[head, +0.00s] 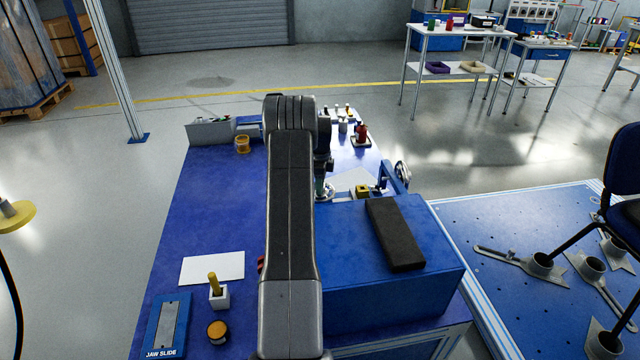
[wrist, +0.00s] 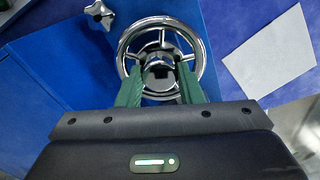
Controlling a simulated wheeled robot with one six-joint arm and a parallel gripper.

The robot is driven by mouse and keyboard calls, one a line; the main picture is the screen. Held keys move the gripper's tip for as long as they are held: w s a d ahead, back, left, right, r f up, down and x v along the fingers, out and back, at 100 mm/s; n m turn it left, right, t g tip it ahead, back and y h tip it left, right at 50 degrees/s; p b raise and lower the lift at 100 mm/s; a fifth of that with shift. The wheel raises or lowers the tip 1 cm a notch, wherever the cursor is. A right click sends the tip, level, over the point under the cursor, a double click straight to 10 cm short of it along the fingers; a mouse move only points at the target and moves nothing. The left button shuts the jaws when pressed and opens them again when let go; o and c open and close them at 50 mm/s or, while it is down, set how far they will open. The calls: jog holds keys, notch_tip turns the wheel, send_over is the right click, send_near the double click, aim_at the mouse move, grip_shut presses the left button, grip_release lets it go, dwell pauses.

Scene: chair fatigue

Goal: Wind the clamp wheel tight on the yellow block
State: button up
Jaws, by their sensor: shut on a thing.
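A chrome spoked wheel (wrist: 190,38) fills the middle of the wrist view. My gripper (wrist: 161,80) reaches in over its near rim, with its two green fingers shut on the wheel's dark hub area. In the head view my arm hides most of the gripper, and a small silver round part (head: 326,193) shows beside it. The small yellow block (head: 362,190) sits on a blue fixture behind the large blue box. It is out of the wrist view, and I cannot tell how tightly it is held.
Another wheel-like round part (head: 403,173) stands at the fixture's right. The large blue box (head: 345,285) carries a dark pad (head: 396,235). The table's left middle is clear.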

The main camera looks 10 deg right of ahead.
jog(key=m, duration=0.4)
jog(key=shift+w+r+m, duration=0.1)
jog(key=shift+m, duration=0.2)
jog(key=m, duration=0.4)
jog(key=shift+m, duration=0.4)
jog(key=o, duration=1)
jog(key=shift+c, duration=0.2)
notch_tip(320, 180, up, 14)
jog(key=shift+p, duration=0.4)
jog(key=shift+f, duration=0.2)
